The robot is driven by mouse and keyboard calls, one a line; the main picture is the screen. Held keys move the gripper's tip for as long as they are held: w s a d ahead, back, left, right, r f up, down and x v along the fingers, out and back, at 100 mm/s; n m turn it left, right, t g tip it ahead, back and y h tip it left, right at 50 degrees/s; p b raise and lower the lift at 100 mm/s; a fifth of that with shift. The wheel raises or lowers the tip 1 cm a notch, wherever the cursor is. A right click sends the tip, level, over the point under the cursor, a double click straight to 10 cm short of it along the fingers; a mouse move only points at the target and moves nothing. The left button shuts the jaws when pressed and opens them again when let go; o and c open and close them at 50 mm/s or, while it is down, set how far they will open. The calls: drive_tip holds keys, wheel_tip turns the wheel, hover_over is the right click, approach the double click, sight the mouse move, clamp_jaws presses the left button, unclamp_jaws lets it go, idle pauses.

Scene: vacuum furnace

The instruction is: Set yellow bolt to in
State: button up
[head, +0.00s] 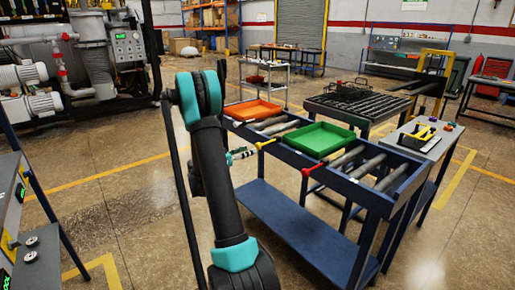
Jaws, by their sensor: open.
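The yellow bolt (266,143) is a small bright handle on the near long side of the blue roller table, in the middle of the head view. It sticks out from the rail toward me. My gripper (250,153) is open, just left of and slightly below the yellow bolt. Its fingers point right, toward the bolt. They are small here, and I cannot tell whether they touch it. My dark and teal arm hides part of the floor and the table's left end.
A similar red bolt (313,168) sticks out farther right along the blue roller table (335,183). A green tray (319,139) and an orange tray (253,110) sit on its rollers. A side table (414,147) stands right. Open floor (130,200) lies left of my arm.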

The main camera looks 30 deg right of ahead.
sight(257, 147)
drive_tip(key=d, duration=0.6)
drive_tip(key=shift+w+d, duration=0.25)
drive_tip(key=shift+d, duration=0.05)
drive_tip(key=shift+c, duration=0.5)
clamp_jaws()
